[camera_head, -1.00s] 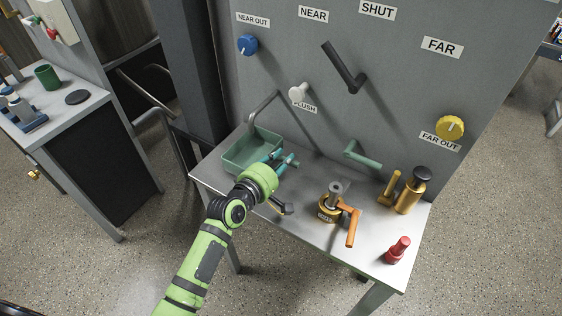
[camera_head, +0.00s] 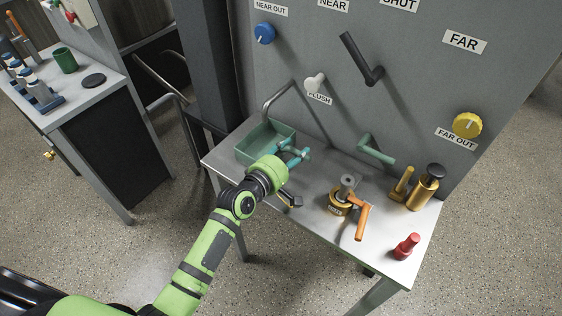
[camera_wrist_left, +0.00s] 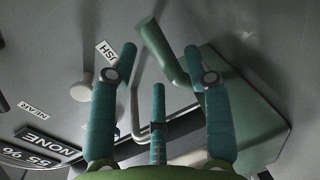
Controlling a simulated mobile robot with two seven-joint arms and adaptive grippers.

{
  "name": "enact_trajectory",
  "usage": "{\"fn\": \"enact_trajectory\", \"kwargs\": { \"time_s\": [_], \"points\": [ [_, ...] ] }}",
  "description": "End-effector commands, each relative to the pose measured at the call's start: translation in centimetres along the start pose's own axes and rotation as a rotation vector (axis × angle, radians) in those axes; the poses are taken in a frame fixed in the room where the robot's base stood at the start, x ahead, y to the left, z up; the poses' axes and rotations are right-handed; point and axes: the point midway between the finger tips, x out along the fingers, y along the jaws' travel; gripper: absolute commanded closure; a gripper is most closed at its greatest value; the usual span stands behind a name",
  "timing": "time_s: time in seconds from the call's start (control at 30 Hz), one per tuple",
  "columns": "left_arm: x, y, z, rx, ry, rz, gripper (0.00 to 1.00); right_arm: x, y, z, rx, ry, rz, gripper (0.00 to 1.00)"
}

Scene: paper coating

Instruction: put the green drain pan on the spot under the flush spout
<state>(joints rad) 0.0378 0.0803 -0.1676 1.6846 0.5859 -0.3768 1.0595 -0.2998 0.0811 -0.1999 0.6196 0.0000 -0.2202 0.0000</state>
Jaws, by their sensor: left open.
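The green drain pan (camera_head: 247,152) stands at the left end of the metal table, and its wall shows large at the right of the left wrist view (camera_wrist_left: 255,115). The grey flush spout (camera_head: 281,93) bends down from the panel, its lower end by the pan's back side. The white flush knob (camera_head: 314,82) is to its right. My left gripper (camera_head: 302,152) is open at the pan's right side. A green bent piece (camera_wrist_left: 160,50), seemingly the pan's handle, shows between the fingertips in the wrist view; contact cannot be told. My right gripper is out of view.
A green lever (camera_head: 376,150) sticks out of the panel to the right. A brass part with an orange handle (camera_head: 361,220), a gold bottle (camera_head: 422,190) and a red part (camera_head: 406,245) stand on the table's right half. A side bench (camera_head: 100,100) is at far left.

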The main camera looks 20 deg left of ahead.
Motion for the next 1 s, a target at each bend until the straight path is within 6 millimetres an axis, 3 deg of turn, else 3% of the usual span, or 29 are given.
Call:
{"fn": "enact_trajectory", "kwargs": {
  "time_s": [0.5, 0.7, 1.0],
  "points": [
    [-9.9, -0.3, 0.0, 0.000, 0.000, -0.004, 0.50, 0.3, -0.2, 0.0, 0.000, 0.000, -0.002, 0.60],
    [-11.4, -0.1, 0.0, 0.000, 0.000, -0.002, 0.50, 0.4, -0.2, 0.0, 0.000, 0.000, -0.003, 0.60],
    [-11.5, -0.1, 0.0, 0.000, 0.000, -0.002, 0.50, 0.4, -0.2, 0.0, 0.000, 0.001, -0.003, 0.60]
  ]
}}
